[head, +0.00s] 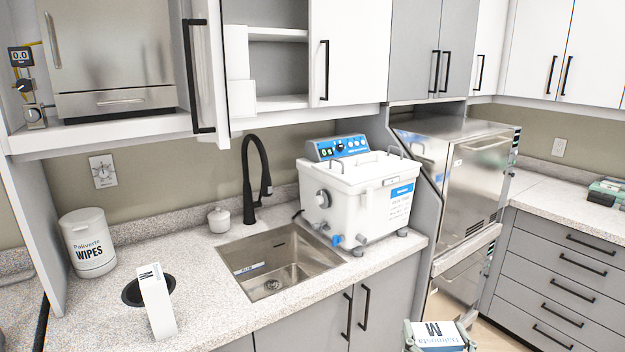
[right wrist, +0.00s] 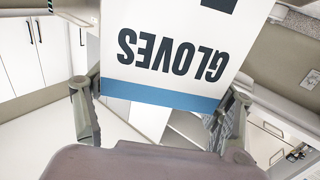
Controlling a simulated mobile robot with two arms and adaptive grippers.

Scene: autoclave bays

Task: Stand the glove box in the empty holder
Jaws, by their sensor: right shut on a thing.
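My right gripper (head: 438,330) is at the bottom edge of the head view, in front of the counter. It is shut on a white glove box (head: 440,338) marked "M". In the right wrist view the box (right wrist: 170,50) shows upside-down "GLOVES" lettering and a blue band, with a finger at each side. A second white box (head: 157,305) marked "M" stands on the counter by a dark round opening. I cannot make out an empty holder for certain. My left gripper is not in view.
The counter holds a wipes tub (head: 88,243), a sink (head: 275,265) with a black tap (head: 252,185), and a white bath unit (head: 360,195). An open cabinet (head: 275,70) hangs above, its door jutting out. A steel appliance (head: 465,170) stands right of the counter.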

